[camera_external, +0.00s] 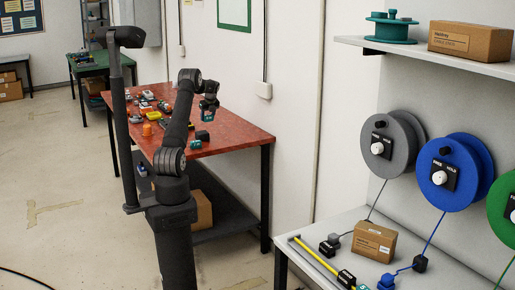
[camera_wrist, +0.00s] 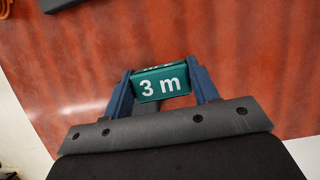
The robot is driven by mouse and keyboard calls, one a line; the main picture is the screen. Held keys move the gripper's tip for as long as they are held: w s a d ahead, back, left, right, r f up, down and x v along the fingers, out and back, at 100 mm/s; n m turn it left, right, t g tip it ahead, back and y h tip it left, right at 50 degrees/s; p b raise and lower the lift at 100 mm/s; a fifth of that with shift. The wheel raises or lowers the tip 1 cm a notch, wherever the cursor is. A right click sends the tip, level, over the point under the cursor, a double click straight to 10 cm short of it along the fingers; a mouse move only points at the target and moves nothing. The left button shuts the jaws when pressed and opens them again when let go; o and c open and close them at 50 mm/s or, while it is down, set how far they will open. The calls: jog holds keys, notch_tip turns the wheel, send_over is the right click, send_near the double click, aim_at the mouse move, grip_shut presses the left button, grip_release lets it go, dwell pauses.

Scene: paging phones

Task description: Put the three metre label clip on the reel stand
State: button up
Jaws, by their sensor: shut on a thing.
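The three metre label clip (camera_wrist: 161,86), teal with white "3 m" lettering, is held between my gripper's (camera_wrist: 161,90) two blue fingers in the wrist view. In the external view my gripper (camera_external: 209,112) is above the right part of the red table, and the clip (camera_external: 208,117) shows as a small teal patch at its tip. The reel stand (camera_external: 365,160) is at the right, far from my gripper. It carries a grey reel (camera_external: 400,125), a blue reel (camera_external: 470,165) and a partly cut-off green reel (camera_external: 502,190), with label plates on their fronts.
The red table (camera_external: 235,133) has several small items at its back and left, including an orange piece (camera_external: 147,130). A dark piece (camera_external: 202,135) and a teal piece (camera_external: 195,145) lie below my gripper. A cardboard box (camera_external: 374,242) and yellow strip (camera_external: 318,258) lie on the white bench.

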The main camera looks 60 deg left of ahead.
jog(key=s+a+f, duration=0.1)
jog(key=a, duration=0.1)
jog(key=s+a+f, duration=0.1)
jog(key=a+f, duration=0.1)
jog(key=s+a+f, duration=0.1)
jog(key=a+f, duration=0.1)
jog(key=a, duration=0.1)
jog(key=shift+s, duration=0.4)
jog(key=shift+d+x, duration=0.25)
jog(key=shift+x, duration=0.9)
jog(key=shift+s+f, duration=0.1)
jog(key=shift+f, duration=0.75)
jog(key=shift+f, duration=0.1)
jog(key=o, duration=1)
jog(key=shift+o, duration=0.2)
jog(key=v, duration=1.6)
jog(key=shift+a, duration=0.35)
jog(key=shift+o, duration=0.4)
jog(key=shift+v, duration=0.8)
